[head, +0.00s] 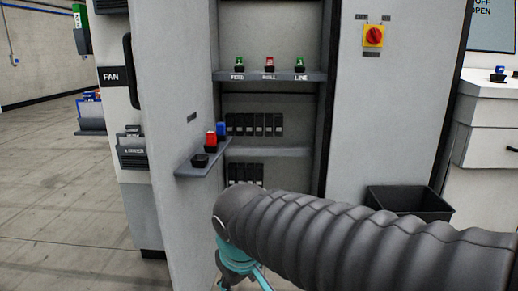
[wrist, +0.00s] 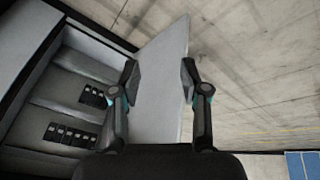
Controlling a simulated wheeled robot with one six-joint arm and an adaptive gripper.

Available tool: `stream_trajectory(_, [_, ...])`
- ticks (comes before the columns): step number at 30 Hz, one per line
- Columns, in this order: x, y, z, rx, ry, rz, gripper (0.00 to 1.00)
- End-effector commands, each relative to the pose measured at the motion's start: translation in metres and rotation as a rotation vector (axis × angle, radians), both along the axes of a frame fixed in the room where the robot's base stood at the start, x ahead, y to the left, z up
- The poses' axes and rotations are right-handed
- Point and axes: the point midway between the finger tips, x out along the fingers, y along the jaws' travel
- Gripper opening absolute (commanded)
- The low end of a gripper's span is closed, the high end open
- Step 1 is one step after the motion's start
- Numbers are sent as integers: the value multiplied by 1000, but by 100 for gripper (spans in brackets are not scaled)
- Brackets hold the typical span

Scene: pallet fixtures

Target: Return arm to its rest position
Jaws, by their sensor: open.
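My arm, in a ribbed dark sleeve, reaches in from the right of the head view and bends down at its end in front of the open cabinet. My gripper shows in the wrist view (wrist: 160,75) with its two fingers apart and nothing between them. In the head view only teal parts near it show at the bottom edge, and its fingertips are out of frame. In the wrist view the cabinet's open door (wrist: 160,100) lies behind the fingers, and I cannot tell the distance.
The open grey cabinet (head: 385,130) has shelves with labelled indicators (head: 269,64) and black modules (head: 255,124). A door shelf (head: 200,162) holds a red and a blue item. A black bin (head: 410,202) stands at right, near white drawers (head: 485,130). Floor at left is clear.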

Motion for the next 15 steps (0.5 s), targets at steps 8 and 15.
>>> stream_trajectory(8, [-61,-108,-39,147,47,-326,45])
stream_trajectory(15, [-85,-169,-34,199,-45,-547,45])
